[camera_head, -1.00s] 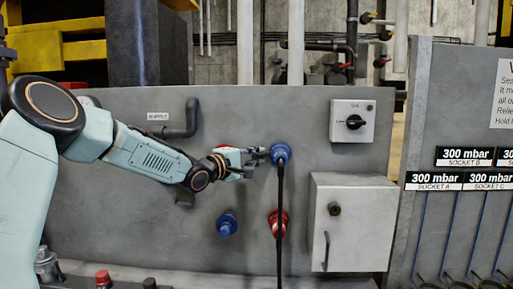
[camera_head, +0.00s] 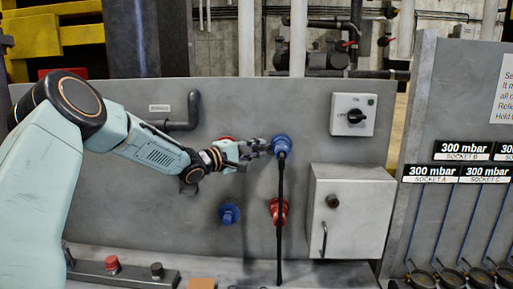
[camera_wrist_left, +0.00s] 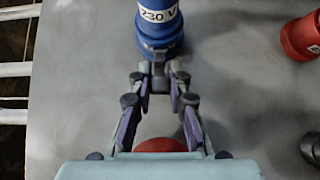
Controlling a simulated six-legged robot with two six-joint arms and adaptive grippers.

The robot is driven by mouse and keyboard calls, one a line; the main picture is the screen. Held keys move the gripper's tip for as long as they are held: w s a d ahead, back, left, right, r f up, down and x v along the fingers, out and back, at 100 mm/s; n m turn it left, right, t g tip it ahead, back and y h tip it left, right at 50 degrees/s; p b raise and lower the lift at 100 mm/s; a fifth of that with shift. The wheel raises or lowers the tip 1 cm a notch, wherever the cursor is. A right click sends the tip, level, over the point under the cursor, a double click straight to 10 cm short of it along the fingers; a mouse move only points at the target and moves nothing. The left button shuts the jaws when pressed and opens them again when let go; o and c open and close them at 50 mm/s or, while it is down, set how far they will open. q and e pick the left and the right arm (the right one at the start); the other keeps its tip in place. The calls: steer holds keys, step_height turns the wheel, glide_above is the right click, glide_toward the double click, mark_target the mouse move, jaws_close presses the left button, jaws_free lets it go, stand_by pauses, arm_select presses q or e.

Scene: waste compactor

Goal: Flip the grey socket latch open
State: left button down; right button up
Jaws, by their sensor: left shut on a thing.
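The upper blue socket (camera_head: 282,145) is on the grey panel, with a black cable hanging from it. In the left wrist view the blue body (camera_wrist_left: 160,25) carries a "230 V" label. My left gripper (camera_head: 265,148) reaches it from the left. In the left wrist view its fingertips (camera_wrist_left: 159,82) are close together at the near edge of the blue body, shut on a small grey part, seemingly the grey latch (camera_wrist_left: 158,68). The fingers hide most of that part, and its angle cannot be told. My right gripper is not in view.
A lower blue socket (camera_head: 229,214) and a red socket (camera_head: 278,211) sit below. A red part shows behind my left gripper. A grey box (camera_head: 350,212) and rotary switch (camera_head: 353,115) stand out at the right. The black cable (camera_head: 280,220) hangs across the panel.

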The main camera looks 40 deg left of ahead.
arm_select(q)
steer(key=shift+f, duration=0.25)
steer(key=c, duration=1.6)
jaws_free()
steer(key=o, duration=0.4)
steer(key=shift+r, duration=0.2)
steer(key=shift+v, duration=3.75)
